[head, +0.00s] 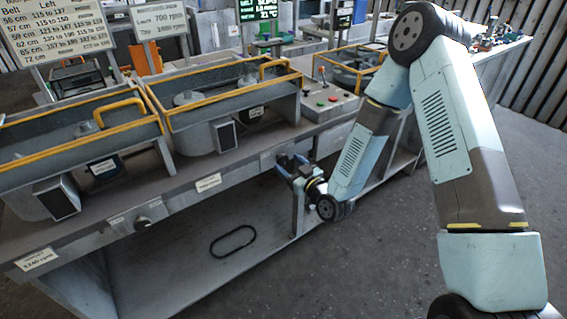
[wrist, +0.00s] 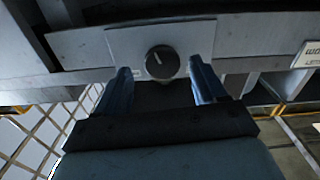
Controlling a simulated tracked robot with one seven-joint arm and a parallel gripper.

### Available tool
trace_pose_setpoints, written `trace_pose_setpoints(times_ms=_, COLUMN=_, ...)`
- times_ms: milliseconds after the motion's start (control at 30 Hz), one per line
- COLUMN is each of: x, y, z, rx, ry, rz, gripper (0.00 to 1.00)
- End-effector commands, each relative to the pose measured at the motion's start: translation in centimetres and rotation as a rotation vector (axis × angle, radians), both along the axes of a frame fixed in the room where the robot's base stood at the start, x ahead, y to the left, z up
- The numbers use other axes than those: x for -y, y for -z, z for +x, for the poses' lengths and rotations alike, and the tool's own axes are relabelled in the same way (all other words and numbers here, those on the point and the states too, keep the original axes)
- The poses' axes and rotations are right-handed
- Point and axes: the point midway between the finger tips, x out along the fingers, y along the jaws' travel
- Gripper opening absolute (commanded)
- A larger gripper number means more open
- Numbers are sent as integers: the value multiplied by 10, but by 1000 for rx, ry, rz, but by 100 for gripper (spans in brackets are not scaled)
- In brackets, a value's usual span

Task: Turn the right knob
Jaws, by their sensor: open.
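The right knob (wrist: 161,62) is a round black knob with a pale pointer line, set on a grey plate on the bench's front rail. In the wrist view it stands between the two blue fingers of my gripper (wrist: 160,72), which is open; I cannot tell whether either finger touches it. In the head view my gripper (head: 288,165) is at the front rail, right of the middle, and hides this knob. The left knob (head: 143,222) is dark and round, further left on the same rail, clear of my gripper.
Two blower housings with yellow-edged guards, left (head: 75,137) and right (head: 222,100), stand on the bench. A control box (head: 327,100) with buttons is behind my gripper. Signs (head: 57,30) stand at the back. A black loop (head: 232,242) lies on the lower shelf. The floor at right is open.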

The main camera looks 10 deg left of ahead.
Motion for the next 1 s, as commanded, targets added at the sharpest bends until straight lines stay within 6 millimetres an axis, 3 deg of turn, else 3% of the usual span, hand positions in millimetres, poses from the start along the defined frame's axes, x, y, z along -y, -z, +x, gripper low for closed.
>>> trace_pose_setpoints(times_ms=467, x=-18, y=0, z=-2, rx=0, ry=-13, rz=1, gripper=71)
trace_pose_setpoints(times_ms=1000, x=-20, y=0, z=-4, rx=0, ry=-18, rz=0, gripper=21)
